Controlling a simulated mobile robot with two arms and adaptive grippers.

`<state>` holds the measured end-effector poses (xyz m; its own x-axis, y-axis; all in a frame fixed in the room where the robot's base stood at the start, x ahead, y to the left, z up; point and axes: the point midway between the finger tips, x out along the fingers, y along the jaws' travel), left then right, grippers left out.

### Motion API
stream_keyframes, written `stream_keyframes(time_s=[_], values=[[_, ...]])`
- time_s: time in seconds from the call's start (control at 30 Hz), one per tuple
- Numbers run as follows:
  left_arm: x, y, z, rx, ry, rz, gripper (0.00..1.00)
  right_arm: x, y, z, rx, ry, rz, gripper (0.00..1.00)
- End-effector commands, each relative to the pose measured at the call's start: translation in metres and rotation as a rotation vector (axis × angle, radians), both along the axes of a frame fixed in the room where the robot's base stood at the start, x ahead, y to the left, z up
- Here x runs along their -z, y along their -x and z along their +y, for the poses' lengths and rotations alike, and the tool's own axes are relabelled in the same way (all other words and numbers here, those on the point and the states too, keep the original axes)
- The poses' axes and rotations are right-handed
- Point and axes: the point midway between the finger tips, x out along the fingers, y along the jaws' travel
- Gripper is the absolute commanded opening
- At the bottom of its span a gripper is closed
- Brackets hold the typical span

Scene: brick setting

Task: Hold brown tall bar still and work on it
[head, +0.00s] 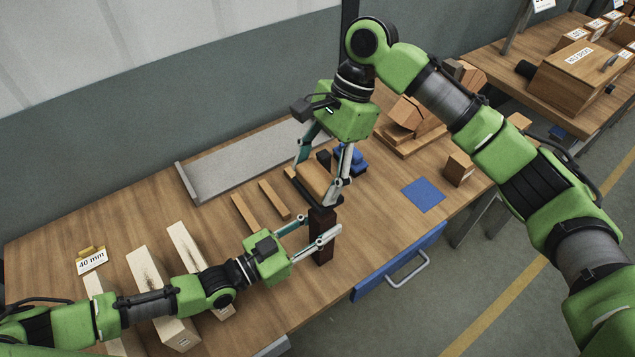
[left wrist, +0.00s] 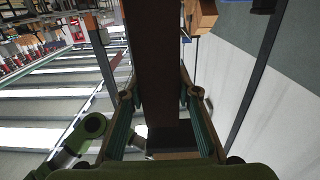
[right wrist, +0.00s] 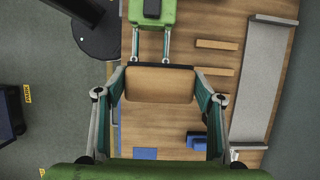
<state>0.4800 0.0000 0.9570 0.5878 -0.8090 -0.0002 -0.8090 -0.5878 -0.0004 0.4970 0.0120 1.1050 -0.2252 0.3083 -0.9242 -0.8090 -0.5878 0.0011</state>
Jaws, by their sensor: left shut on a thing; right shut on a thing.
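The brown tall bar (head: 322,245) stands upright near the table's front edge. My left gripper (head: 325,232) is shut on it from the left; the bar also fills the middle of the left wrist view (left wrist: 155,50). My right gripper (head: 318,185) is above, pointing down, shut on a tan wooden block with a dark sole (head: 315,178). The block shows between its fingers in the right wrist view (right wrist: 160,85). The block is at the bar's top end; I cannot tell whether they touch.
Thin wooden strips (head: 245,213) and a long grey tray (head: 245,160) lie behind. Pale bars with dark marks (head: 150,275) are at the left, near a "40 mm" sign (head: 92,262). A blue mat (head: 423,194) lies right, above a blue drawer (head: 400,265). A small box (head: 458,168) stands beyond.

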Motion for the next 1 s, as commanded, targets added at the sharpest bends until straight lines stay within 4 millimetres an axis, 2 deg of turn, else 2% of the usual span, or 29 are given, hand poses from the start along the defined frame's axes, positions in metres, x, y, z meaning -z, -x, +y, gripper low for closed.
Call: stream_keyframes(time_s=[0.4, 0.97, 1.0], values=[[0.000, 0.000, 0.000, 0.000, 0.000, 0.000, 0.00, -0.038, 0.000, 0.000, 0.000, -0.001, -0.002, 0.42], [0.000, 0.000, 0.000, 0.000, -0.001, 0.001, 0.00, -0.042, 0.000, 0.000, -0.001, -0.002, 0.000, 0.42], [0.000, 0.000, 0.000, 0.000, -0.001, 0.001, 0.37, -0.042, 0.000, 0.000, -0.001, -0.002, 0.000, 0.42]])
